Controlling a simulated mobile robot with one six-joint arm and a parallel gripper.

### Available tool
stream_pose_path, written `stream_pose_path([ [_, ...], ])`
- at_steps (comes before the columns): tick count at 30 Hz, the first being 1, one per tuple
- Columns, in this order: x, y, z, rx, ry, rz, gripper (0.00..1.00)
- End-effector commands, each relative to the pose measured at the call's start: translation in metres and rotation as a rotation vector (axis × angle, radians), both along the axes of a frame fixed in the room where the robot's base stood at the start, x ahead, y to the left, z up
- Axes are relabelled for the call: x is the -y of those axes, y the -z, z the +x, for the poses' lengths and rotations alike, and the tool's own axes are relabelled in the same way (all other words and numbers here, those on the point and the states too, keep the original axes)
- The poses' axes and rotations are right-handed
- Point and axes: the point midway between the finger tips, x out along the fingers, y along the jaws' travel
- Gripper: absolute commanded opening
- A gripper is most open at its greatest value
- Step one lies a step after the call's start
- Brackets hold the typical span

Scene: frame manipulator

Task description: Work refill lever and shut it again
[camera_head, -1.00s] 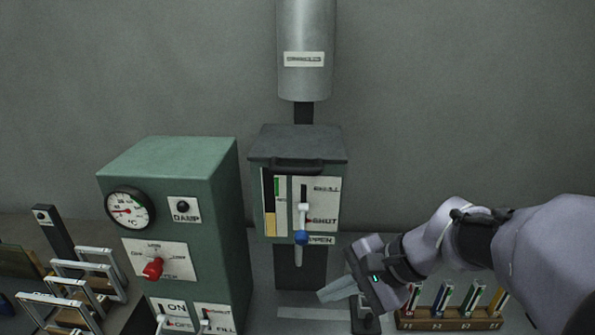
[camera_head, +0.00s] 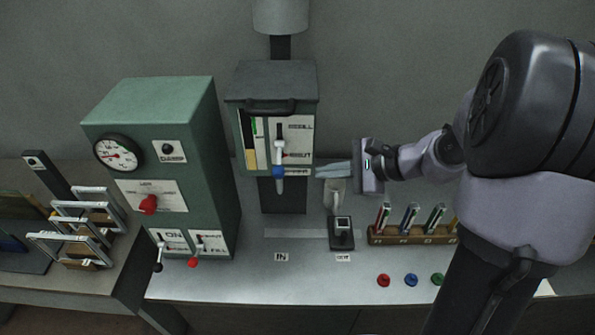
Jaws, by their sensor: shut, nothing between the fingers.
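The dark grey-green hopper box (camera_head: 245,104) stands at the middle, with a white plate marked REFILL above and SHUT below. The refill lever on it has a pale arm and a blue knob (camera_head: 278,171) hanging down, by the SHUT end of the slot. A short pale piece shows just below the knob. My gripper (camera_head: 322,170) is just right of the hopper's lower right edge in the picture, its pale fingers pointing left. The fingers are shut and empty, apart from the blue knob.
A small dark device (camera_head: 341,232) and a wooden rack (camera_head: 385,236) of coloured sticks are below my gripper. Red, blue and green buttons line the bench front.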

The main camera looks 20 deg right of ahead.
Motion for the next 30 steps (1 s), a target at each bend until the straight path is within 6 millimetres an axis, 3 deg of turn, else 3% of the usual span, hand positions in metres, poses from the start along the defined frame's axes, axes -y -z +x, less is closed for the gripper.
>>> stream_pose_path([
  [6, -0.029, 0.026, 0.027, -0.003, -0.004, 0.001, 0.0],
  [13, -0.058, 0.008, 0.025, -0.001, -0.002, -0.002, 0.0],
  [30, -0.063, 0.003, 0.024, -0.015, 0.0, 0.003, 0.0],
])
